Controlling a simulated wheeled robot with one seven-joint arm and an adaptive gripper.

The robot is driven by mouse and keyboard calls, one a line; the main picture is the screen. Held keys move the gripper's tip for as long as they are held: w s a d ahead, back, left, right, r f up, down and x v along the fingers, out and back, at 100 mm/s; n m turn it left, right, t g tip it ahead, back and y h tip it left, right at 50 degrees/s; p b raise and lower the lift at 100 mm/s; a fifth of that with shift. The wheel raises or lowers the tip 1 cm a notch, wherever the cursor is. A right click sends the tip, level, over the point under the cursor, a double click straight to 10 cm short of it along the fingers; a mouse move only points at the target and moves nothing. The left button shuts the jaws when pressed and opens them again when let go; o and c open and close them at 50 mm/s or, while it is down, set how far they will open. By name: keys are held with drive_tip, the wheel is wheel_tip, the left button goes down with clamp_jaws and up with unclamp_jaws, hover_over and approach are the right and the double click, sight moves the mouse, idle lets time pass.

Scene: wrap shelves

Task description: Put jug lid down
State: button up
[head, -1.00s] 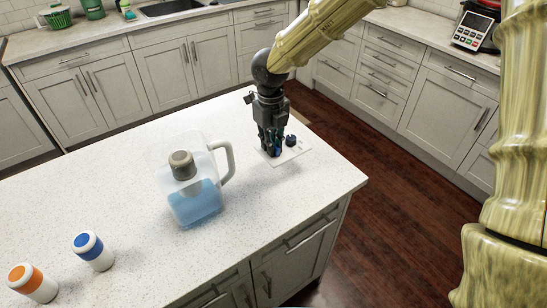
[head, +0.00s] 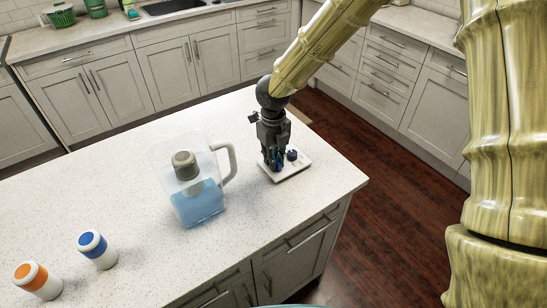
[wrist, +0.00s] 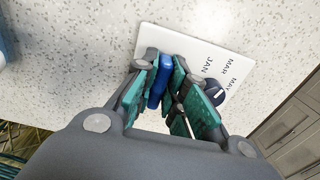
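A thin blue piece, seemingly the jug lid (wrist: 158,84), stands edge-on between the teal finger pads of my gripper (wrist: 170,72). The pads press on both its sides, so the gripper looks shut on it. In the head view, my gripper (head: 274,160) points down at a white board (head: 297,169) near the island's right end. A bit of blue shows at its fingertips. Whether the lid touches the board cannot be told. The clear jug (head: 198,203) holds blue liquid, with a grey cylinder (head: 184,160) at its top; its handle faces right.
A dark blue knob (head: 292,155) sits on the board beside my fingers; the wrist view shows it (wrist: 215,92) next to printed month names. A blue-banded container (head: 97,250) and an orange-banded one (head: 38,281) stand at front left. The counter (head: 130,210) between is clear.

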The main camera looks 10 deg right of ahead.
drive_tip(key=o, duration=0.3)
drive_tip(key=shift+o, duration=0.2)
drive_tip(key=shift+r, duration=0.1)
wheel_tip(320, 180, up, 12)
drive_tip(key=b, duration=0.1)
drive_tip(key=shift+b, duration=0.3)
idle(0.3)
